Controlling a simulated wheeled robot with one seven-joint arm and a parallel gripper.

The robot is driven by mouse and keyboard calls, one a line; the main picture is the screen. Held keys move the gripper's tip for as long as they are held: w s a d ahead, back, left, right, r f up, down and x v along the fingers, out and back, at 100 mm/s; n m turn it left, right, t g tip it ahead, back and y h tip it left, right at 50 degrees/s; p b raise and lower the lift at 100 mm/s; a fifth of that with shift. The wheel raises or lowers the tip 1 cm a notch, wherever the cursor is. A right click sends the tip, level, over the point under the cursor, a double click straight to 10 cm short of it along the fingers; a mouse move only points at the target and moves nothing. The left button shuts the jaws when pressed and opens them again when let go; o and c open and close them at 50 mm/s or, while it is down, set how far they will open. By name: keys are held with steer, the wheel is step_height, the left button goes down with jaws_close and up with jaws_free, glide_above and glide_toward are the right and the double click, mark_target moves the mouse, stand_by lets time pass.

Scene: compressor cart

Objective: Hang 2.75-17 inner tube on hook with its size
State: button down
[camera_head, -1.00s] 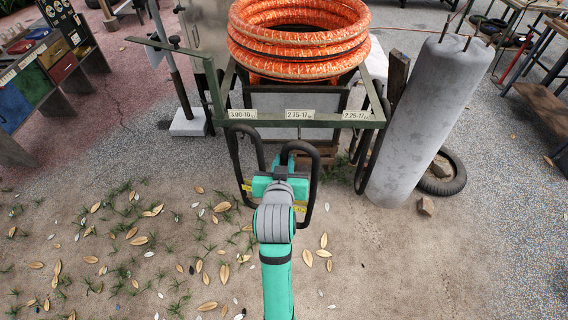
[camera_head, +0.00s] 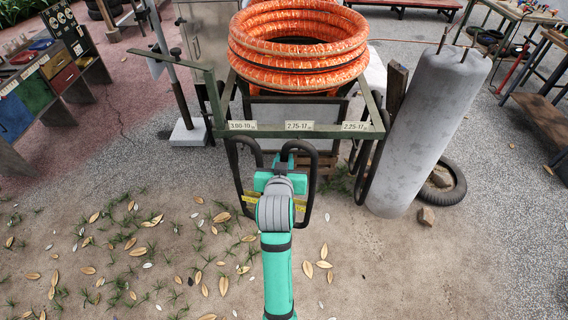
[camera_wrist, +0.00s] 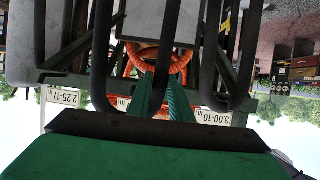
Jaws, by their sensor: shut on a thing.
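My gripper (camera_head: 281,172) is shut on a black inner tube (camera_head: 314,178), which hangs upright from it with its top loop just in front of and below the 2.75-17 label (camera_head: 299,126) on the green rack bar. The wrist view is upside down; it shows my fingers (camera_wrist: 165,92) and the held tube's dark loop (camera_wrist: 101,60). The middle label and its hook are mostly hidden there. Another black tube (camera_head: 231,165) hangs under the 3.00-10 label (camera_head: 242,126). Dark tubing (camera_head: 368,170) also hangs under the 2.25-17 label (camera_head: 355,127).
The orange hose coil (camera_head: 298,45) sits on the cart behind the bar. A leaning grey cylinder (camera_head: 425,130) and a tyre (camera_head: 455,180) stand to the right. A post with a pale base (camera_head: 188,132) is left. The leafy ground in front is open.

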steer(key=shift+w+f, duration=0.15)
steer(key=shift+w, duration=1.85)
steer(key=shift+w+f, duration=0.3)
steer(key=shift+f, duration=0.35)
steer(key=shift+w+f, duration=0.3)
steer(key=shift+f, duration=0.3)
steer(key=c, duration=1.5)
jaws_free()
steer(key=shift+f, duration=0.1)
